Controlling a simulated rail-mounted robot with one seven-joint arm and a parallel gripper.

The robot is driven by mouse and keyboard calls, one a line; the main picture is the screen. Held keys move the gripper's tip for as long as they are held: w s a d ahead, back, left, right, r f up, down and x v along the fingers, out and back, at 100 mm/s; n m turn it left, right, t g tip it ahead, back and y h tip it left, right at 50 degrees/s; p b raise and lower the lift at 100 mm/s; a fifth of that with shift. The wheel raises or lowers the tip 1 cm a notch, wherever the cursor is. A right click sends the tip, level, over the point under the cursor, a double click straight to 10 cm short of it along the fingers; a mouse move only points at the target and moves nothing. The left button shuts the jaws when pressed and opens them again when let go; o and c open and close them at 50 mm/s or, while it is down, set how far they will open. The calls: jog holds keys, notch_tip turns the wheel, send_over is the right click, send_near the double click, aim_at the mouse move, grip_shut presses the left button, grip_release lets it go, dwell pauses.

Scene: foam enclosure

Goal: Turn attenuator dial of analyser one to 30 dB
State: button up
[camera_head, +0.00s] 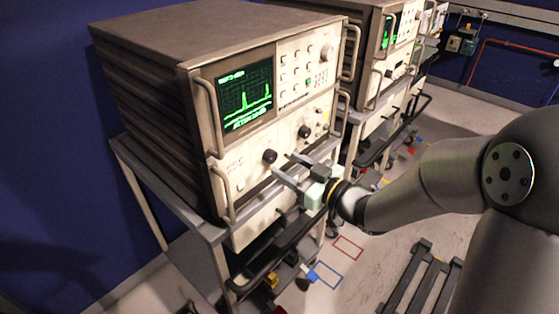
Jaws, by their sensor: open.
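The near analyser (225,105) stands on a grey cart, with a lit green trace on its screen (245,97). Its lower front panel has two black knobs, a left one (270,156) and a right one (304,132). Their markings are too small to read, so I cannot tell which is the attenuator dial or its setting. My gripper (288,164) is open in front of the lower panel, its fingers pointing at it. The fingertips are just below and between the two knobs. I cannot tell whether they touch the panel. Nothing shows between the fingers.
A second, similar analyser (385,50) stands behind on another cart. Brown handles (211,118) stick out at the near analyser's front edges. A dark cart rail (285,250) runs below my gripper. The floor at the right has coloured outlines and a dark frame (425,280).

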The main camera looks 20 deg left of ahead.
aim_at(274, 158)
jog(key=shift+x, duration=1.9)
jog(key=c, duration=1)
